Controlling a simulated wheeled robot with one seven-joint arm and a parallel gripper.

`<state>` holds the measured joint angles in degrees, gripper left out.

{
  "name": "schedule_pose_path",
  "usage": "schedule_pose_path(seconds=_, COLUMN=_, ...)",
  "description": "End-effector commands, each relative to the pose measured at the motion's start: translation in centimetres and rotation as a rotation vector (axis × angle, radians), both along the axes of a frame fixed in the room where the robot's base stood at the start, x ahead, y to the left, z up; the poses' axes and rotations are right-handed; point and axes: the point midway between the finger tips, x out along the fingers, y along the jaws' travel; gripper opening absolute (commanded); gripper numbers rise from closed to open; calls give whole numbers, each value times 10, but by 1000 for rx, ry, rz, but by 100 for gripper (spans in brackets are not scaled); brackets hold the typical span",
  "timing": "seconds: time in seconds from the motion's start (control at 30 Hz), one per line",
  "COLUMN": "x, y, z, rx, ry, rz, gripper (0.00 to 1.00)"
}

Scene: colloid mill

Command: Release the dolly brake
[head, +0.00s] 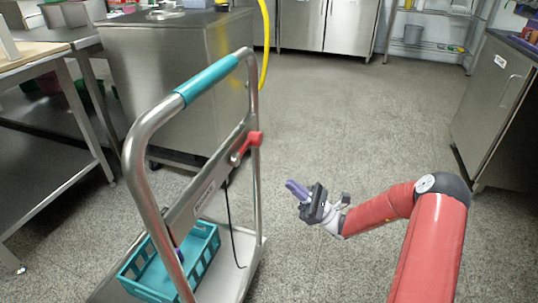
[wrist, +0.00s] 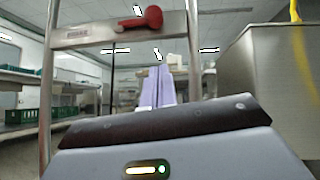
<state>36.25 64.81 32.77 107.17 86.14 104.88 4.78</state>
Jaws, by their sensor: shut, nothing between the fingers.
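The dolly (head: 152,150) stands at left in the head view, with a steel tube frame and a teal sleeve on its top handle. A red brake lever (head: 252,140) is mounted at the right end of its crossbar plate. In the wrist view the lever (wrist: 146,19) shows at the top, roughly level, above the fingertips. My gripper (head: 292,187) has purple fingers, which are shut and empty. It is to the right of the dolly and lower in the picture than the lever, apart from it. The fingers also show in the wrist view (wrist: 158,84), pointing towards the dolly frame.
A teal crate (head: 205,245) sits on the dolly's base. A black cable (head: 231,215) hangs from the crossbar. A steel cabinet (head: 165,75) with a yellow hose (head: 265,45) stands behind the dolly. Steel tables are at left and a cabinet (head: 497,105) at right. The floor between is clear.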

Motion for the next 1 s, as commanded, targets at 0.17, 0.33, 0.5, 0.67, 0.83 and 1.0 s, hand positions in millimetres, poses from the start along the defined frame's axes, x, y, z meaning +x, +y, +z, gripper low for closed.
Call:
schedule_pose_path(seconds=0.17, x=0, y=1, z=0, rx=-3, ry=-1, rz=1, gripper=0)
schedule_pose_path(seconds=0.33, x=1, y=10, z=9, rx=-4, ry=-2, rz=3, gripper=0)
schedule_pose_path(seconds=0.5, x=5, y=32, z=31, rx=-5, ry=-4, rz=5, gripper=0)
schedule_pose_path(seconds=0.67, x=10, y=58, z=54, rx=-4, ry=-4, rz=6, gripper=0)
schedule_pose_path(seconds=0.83, x=13, y=75, z=80, rx=-5, ry=-3, rz=3, gripper=0)
schedule_pose_path(seconds=1.0, x=10, y=76, z=100, rx=-5, ry=-3, rz=2, gripper=0)
